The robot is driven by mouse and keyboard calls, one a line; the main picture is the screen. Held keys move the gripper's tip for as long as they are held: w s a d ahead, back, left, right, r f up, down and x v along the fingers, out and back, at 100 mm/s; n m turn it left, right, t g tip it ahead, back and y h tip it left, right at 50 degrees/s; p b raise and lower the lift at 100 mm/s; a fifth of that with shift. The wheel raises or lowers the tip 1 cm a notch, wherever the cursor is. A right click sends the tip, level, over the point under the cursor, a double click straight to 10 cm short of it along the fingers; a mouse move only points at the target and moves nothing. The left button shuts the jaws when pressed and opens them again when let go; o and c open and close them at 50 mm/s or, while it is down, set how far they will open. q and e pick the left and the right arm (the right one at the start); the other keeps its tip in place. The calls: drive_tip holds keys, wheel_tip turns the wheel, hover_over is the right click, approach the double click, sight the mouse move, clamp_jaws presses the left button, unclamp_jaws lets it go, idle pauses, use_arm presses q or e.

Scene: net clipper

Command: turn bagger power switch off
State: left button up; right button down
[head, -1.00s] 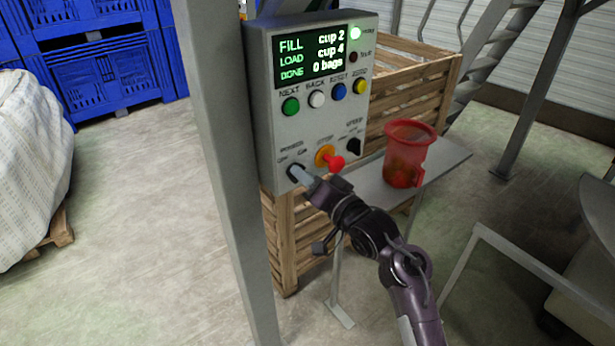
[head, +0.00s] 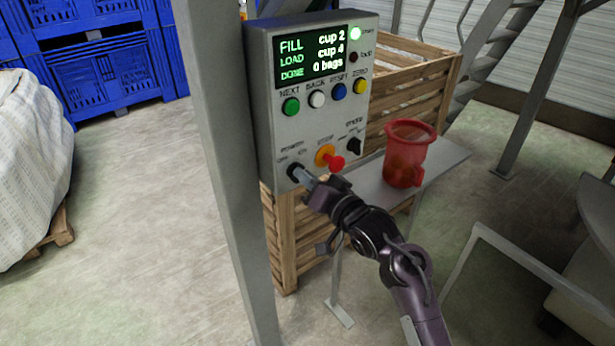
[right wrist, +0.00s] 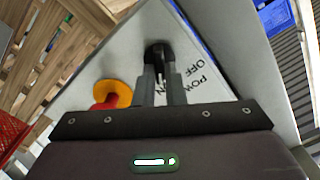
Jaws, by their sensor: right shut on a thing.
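The grey control box (head: 312,127) is fixed to a post, its screen (head: 311,57) lit and reading FILL cup 2, LOAD cup 4, DONE 0 bags. The black power switch (head: 292,170) is at its lower left. My right gripper (head: 304,178) is shut on this switch. In the right wrist view the two fingers (right wrist: 158,82) close around the switch knob (right wrist: 157,52), with the OFF and POWER lettering (right wrist: 190,78) just right of them. The fingers partly hide the knob, so I cannot tell its exact angle. My left gripper is not in view.
The red stop button (head: 335,163) on its yellow collar sits close to the right of my gripper. A mode switch (head: 354,146) is farther right. A red jug (head: 405,155) stands on a grey shelf (head: 445,160). A wooden crate (head: 285,235) is behind the box.

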drive_tip(key=n+b, duration=0.1)
drive_tip(key=n, duration=0.4)
drive_tip(key=n+b, duration=0.1)
drive_tip(key=n, duration=0.4)
drive_tip(key=n+b, duration=0.1)
drive_tip(key=n, duration=0.5)
drive_tip(key=shift+s+a, duration=0.2)
drive_tip(key=shift+a, duration=0.1)
idle(0.3)
drive_tip(key=c, duration=1.5)
unclamp_jaws()
